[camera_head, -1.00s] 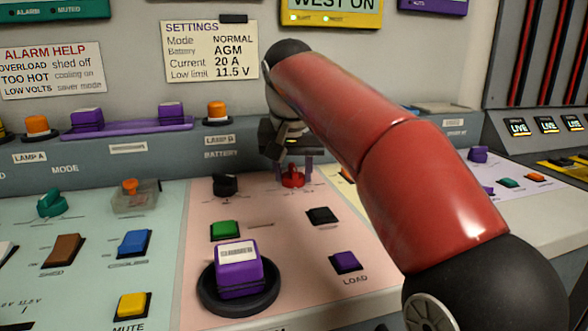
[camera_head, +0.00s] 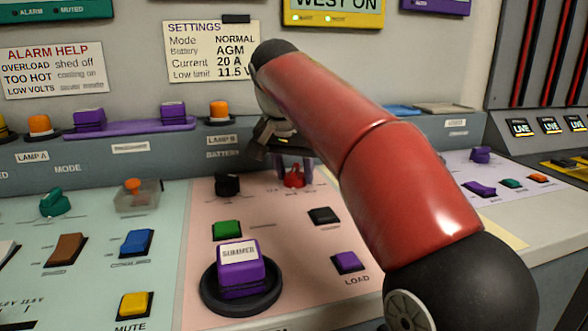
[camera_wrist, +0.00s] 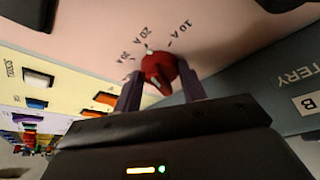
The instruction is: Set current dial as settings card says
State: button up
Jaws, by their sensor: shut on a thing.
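The settings card (camera_head: 205,62) on the back wall reads Mode NORMAL, Battery AGM, Current 20 A, Low limit 11.5 V; my arm covers its right edge. The red current dial (camera_head: 294,178) stands on the pink panel. My gripper (camera_head: 293,168) is shut on this dial, with a purple finger on either side. In the wrist view, the red dial (camera_wrist: 158,70) sits between the fingers, with labels 10 A, 20 A and others around it. A pale mark on its rim lies near the 20 A label. The exact alignment is hard to tell.
A black knob (camera_head: 228,185) stands left of the dial. A green button (camera_head: 227,230), a black button (camera_head: 323,216), a purple button (camera_head: 347,262) and a large purple block labelled SUMMER (camera_head: 240,275) are nearer the front. An orange lamp (camera_head: 219,111) stands on the ledge behind.

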aim_at(289, 191)
jog(key=o, duration=1)
jog(key=shift+r, duration=0.1)
jog(key=v, duration=0.7)
jog(key=shift+s+a+r, duration=0.1)
jog(key=shift+s+r, duration=0.05)
jog(key=shift+r, duration=0.15)
